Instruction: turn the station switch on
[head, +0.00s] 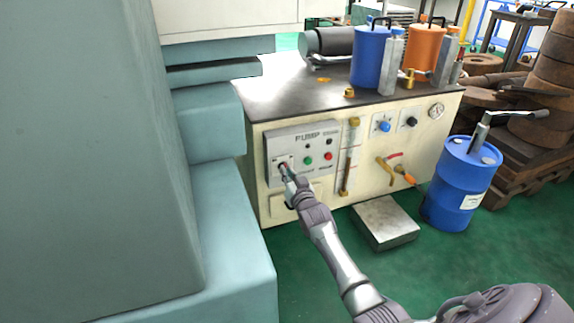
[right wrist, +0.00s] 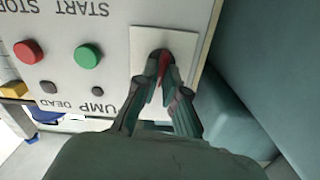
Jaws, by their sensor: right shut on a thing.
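The pump station's grey control panel (head: 305,152) is on the front of a cream cabinet. My left gripper is not in view.
A green button (right wrist: 88,56) and a red button (right wrist: 28,52) sit beside the switch. A teal machine (head: 230,220) stands close on the left. A blue drum (head: 460,185) and a metal block (head: 385,221) stand on the green floor at right.

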